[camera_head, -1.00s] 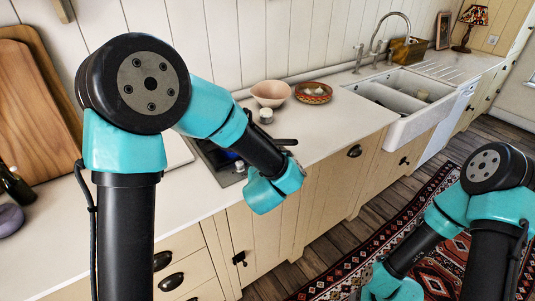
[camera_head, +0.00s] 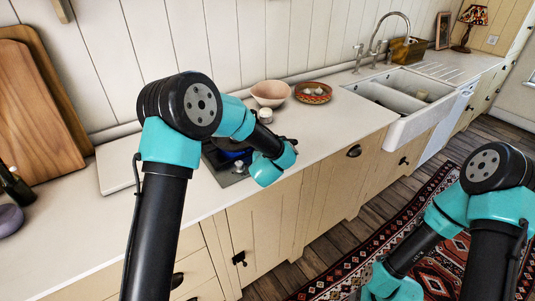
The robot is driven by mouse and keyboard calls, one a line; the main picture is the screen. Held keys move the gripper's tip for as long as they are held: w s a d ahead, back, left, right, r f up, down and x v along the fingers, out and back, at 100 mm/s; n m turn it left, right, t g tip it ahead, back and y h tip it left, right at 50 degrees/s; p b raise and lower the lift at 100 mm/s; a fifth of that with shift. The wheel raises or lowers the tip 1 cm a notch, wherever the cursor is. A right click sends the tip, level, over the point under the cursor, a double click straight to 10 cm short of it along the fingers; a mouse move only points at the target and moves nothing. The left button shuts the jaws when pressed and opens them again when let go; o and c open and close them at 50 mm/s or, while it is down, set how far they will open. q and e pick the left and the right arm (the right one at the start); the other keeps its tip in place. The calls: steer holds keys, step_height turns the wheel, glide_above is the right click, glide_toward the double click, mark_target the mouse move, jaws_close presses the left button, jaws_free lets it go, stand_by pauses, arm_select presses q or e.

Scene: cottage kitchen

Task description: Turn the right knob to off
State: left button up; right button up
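A dark cooktop (camera_head: 217,166) is set in the counter, partly covered by my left arm. A small silver knob (camera_head: 239,166) shows near its front edge, just left of my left wrist. I cannot tell its setting, and another knob may be hidden behind the wrist. A blue pan or pot (camera_head: 232,155) shows in part on the cooktop. My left arm reaches over the cooktop's right side, and its fingers cannot be made out. My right arm is low at the right, over the rug, and its fingers are out of the picture.
A white sink (camera_head: 405,115) is farther right. Cutting boards (camera_head: 38,105) lean at the left. The counter (camera_head: 335,135) before the sink is clear.

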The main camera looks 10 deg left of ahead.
arm_select(q)
steer(key=shift+w+f, duration=0.15)
steer(key=shift+w, duration=0.1)
steer(key=shift+c, duration=0.4)
steer(key=c, duration=0.8)
steer(key=shift+c, duration=0.2)
steer(key=shift+a+m+h, duration=0.1)
steer(key=shift+m+h, duration=0.2)
steer(key=shift+h, duration=0.1)
steer(key=shift+a+m+h, duration=0.15)
steer(key=shift+m+h, duration=0.8)
steer(key=shift+h, duration=0.15)
steer(key=shift+a+m+h, duration=0.15)
steer(key=shift+m+h, duration=0.8)
steer(key=shift+h, duration=0.15)
